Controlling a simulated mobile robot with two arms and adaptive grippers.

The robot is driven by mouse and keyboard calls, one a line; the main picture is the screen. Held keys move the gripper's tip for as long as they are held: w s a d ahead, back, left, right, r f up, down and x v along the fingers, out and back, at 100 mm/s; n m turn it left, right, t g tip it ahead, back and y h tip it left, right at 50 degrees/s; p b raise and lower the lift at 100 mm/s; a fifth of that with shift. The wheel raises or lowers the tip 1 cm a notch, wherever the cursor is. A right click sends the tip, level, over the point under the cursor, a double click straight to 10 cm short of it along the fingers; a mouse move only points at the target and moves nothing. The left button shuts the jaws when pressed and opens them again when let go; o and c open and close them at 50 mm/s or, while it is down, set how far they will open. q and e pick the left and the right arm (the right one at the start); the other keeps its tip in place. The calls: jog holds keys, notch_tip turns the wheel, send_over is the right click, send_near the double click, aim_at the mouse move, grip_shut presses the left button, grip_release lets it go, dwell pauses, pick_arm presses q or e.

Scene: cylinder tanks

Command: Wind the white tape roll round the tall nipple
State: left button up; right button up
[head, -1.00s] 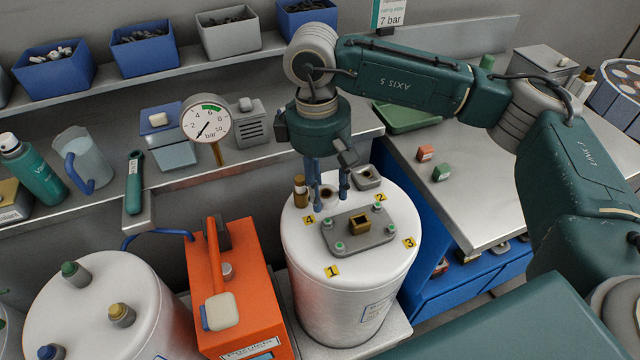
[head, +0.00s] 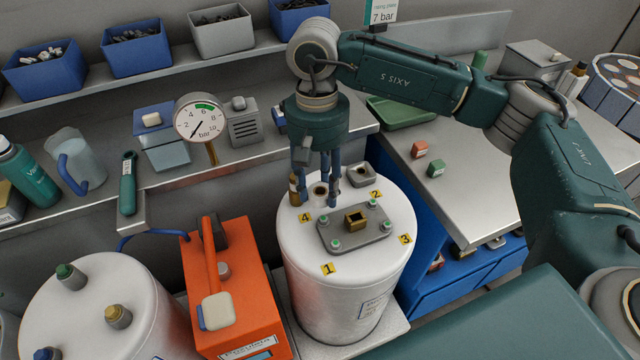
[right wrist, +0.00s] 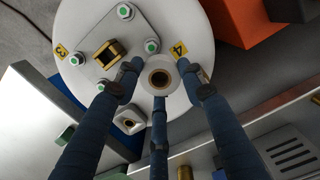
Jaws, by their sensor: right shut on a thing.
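My right gripper (head: 318,199) points down over the back of the white tank (head: 340,290). Its blue fingers close around a white ring, which I take as the white tape roll; it shows between the fingertips in the right wrist view (right wrist: 145,91). A brass-rimmed dark hole shows in the ring's middle; I cannot tell how much of this is a fitting below. An upright brass piece (head: 294,187), possibly the tall nipple, stands close to the left finger and is partly covered. My left gripper is not in view.
A grey plate (head: 338,232) with green-topped bolts and a square brass socket (head: 356,216) lies in front of the fingers. A grey block (head: 362,176) sits to the right. A pressure gauge (head: 201,117) and an orange unit (head: 232,310) stand to the left.

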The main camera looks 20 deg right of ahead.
jog(key=m, duration=1.4)
jog(key=shift+t+y, duration=0.4)
jog(key=m, duration=0.7)
jog(key=shift+t, duration=0.3)
jog(key=m, duration=0.6)
